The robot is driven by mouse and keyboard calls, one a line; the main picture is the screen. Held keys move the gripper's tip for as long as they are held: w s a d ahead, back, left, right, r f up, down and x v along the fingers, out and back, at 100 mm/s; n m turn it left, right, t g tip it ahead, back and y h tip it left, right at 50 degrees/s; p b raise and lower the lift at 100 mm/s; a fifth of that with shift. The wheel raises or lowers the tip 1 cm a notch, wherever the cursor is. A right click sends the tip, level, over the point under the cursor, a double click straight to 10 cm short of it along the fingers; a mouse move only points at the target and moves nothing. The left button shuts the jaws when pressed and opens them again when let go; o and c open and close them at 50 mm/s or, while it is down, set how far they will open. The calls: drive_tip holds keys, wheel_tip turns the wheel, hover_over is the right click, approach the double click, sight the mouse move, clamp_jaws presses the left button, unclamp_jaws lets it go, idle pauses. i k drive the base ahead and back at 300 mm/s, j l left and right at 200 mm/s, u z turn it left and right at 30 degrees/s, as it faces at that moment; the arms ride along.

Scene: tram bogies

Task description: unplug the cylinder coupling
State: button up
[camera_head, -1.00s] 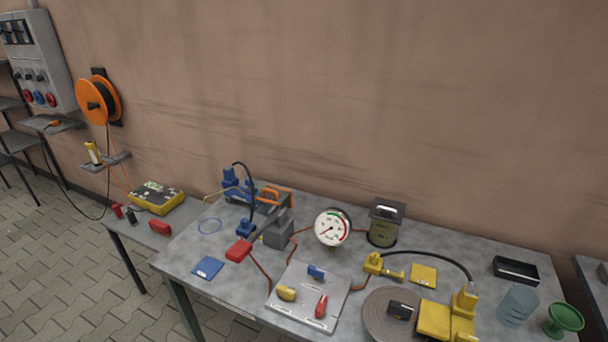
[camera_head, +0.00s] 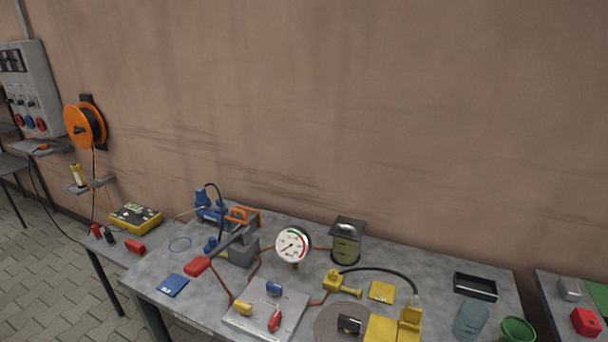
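My gripper is not in view. On the grey workbench (camera_head: 140,278), a yellow fitting (camera_head: 342,284) lies with a black hose (camera_head: 385,270) arching from it to an upright yellow piece (camera_head: 410,320) at the right. At the left, a blue device (camera_head: 208,207) has a second black hose (camera_head: 219,197) curving down to a blue piece (camera_head: 212,246) beside a grey block (camera_head: 240,252). I cannot tell for sure which of these is the cylinder coupling. Both hoses look attached at their ends, but the joints are too small to see clearly.
A dial gauge (camera_head: 292,245) and a lidded olive can (camera_head: 346,242) stand mid-bench. A plate with coloured knobs (camera_head: 262,315) lies in front. A red-handled lever (camera_head: 198,267) projects left. A black tray (camera_head: 475,287) and green bowl (camera_head: 516,330) are at the right.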

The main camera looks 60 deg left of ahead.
sight(200, 193)
drive_tip(key=k+j, duration=0.1)
drive_tip(key=j, duration=1.9)
drive_tip(key=k+j, duration=0.15)
drive_tip(key=j, duration=0.85)
drive_tip(key=k+j, duration=0.1)
drive_tip(key=j, duration=0.9)
drive_tip(key=k+j, duration=0.1)
drive_tip(key=j, duration=1.95)
drive_tip(key=k, duration=0.05)
